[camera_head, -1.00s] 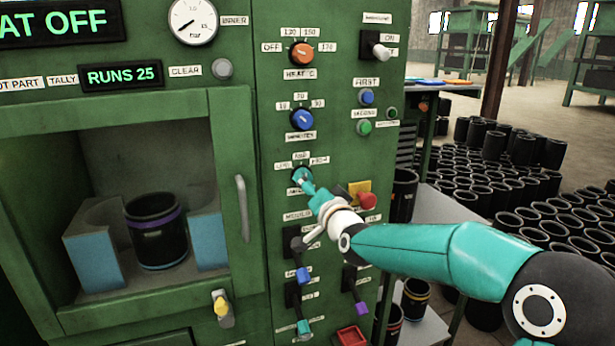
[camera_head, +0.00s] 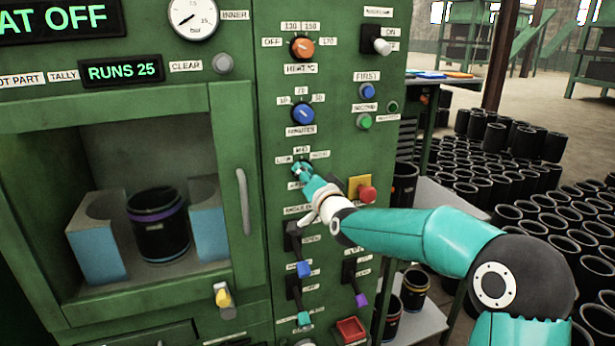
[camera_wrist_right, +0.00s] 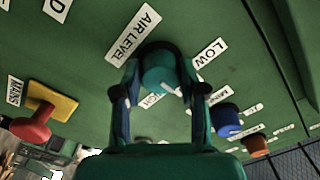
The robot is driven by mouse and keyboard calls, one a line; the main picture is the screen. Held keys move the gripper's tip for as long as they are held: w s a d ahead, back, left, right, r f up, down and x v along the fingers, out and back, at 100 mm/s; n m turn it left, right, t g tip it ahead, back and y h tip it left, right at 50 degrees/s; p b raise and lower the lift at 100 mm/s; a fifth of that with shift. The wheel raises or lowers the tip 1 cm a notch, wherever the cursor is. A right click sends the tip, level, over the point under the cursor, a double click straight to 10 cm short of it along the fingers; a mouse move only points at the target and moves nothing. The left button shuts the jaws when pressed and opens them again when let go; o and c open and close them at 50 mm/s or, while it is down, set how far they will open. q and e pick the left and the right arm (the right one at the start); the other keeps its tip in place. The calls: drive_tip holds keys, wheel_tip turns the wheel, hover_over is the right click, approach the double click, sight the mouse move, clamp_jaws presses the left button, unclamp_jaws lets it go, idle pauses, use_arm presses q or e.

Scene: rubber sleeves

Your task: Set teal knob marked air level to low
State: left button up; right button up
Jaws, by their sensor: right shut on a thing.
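The teal knob (camera_wrist_right: 158,68) marked AIR LEVEL sits on the green machine panel, between the jaws of my right gripper (camera_wrist_right: 158,82) in the right wrist view. In the head view the knob (camera_head: 300,168) shows just past the tip of my right gripper (camera_head: 307,177), which is shut on it. A LOW label (camera_head: 284,160) is left of the knob, a MID label (camera_head: 302,149) above it and another label (camera_head: 320,155) to its right. The knob's pointer is too hidden to read. My left gripper is not in view.
Close by are the blue minutes knob (camera_head: 303,113) above, the red mains button (camera_head: 367,194) on its yellow plate to the right, and several levers below, such as the blue-tipped one (camera_head: 304,269). The chamber's handle (camera_head: 243,203) stands to the left.

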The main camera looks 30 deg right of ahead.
drive_tip(key=shift+f+n+b, duration=0.1)
drive_tip(key=shift+n+b, duration=1.4)
drive_tip(key=shift+n, duration=3.1)
drive_tip(key=o, duration=1.2)
drive_tip(key=shift+c, duration=0.2)
drive_tip(key=shift+s, duration=0.1)
drive_tip(key=v, duration=1.1)
drive_tip(key=shift+s, duration=0.4)
